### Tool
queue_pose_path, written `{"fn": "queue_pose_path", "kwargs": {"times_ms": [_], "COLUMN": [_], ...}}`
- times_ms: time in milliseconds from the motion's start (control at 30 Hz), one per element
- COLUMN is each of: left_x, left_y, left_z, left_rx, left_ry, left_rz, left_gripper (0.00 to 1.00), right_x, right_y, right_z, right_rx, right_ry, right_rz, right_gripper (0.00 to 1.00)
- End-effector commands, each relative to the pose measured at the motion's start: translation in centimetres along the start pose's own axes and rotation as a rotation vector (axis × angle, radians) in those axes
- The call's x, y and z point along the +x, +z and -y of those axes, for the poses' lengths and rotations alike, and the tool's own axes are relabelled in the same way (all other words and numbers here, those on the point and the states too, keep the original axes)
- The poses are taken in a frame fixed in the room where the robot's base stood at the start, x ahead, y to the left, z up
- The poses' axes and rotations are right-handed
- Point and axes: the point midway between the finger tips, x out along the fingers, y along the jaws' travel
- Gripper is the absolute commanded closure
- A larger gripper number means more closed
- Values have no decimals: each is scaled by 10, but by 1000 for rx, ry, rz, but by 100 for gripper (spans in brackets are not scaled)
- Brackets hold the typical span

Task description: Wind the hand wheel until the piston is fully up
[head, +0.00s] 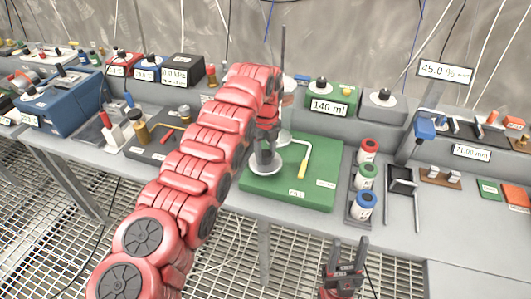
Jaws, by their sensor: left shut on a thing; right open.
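A green base plate (310,192) on the bench carries a pale round disc (268,170), which looks like the hand wheel, and a white crank-like bar with a yellow end (302,168). A thin dark upright rod (283,48) rises behind my arm; I cannot tell whether it belongs to the piston. My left gripper (266,143) points down over the disc, shut on a part at the wheel that its own arm and fingers largely hide. My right gripper (343,262) is open and empty, low in front of the bench.
A green box reads 140 ml (330,107); a sign reads 45.0 % (445,72). Red, green and blue-topped bottles (364,176) stand in a rack right of the plate. A grey tray with a brass weight (163,148) lies left. Grating floor is in front.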

Motion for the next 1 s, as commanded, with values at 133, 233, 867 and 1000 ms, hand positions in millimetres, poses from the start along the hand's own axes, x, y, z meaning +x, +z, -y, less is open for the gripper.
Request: {"fn": "queue_pose_path", "kwargs": {"times_ms": [133, 233, 867, 1000], "left_x": [-1, -1, -1, -1], "left_y": [0, 1, 0, 0], "left_z": [0, 0, 1, 0], "left_rx": [68, 101, 139, 139], "left_ry": [-2, -2, -2, -1], "left_rz": [2, 2, 2, 2], "left_gripper": [100, 100, 51, 25], "right_x": [0, 0, 1, 0], "right_y": [0, 0, 0, 0], "right_z": [0, 0, 0, 0], "right_rx": [0, 0, 0, 0], "right_ry": [0, 0, 0, 0], "right_rz": [0, 0, 0, 0], "right_gripper": [50, 50, 50, 50]}}
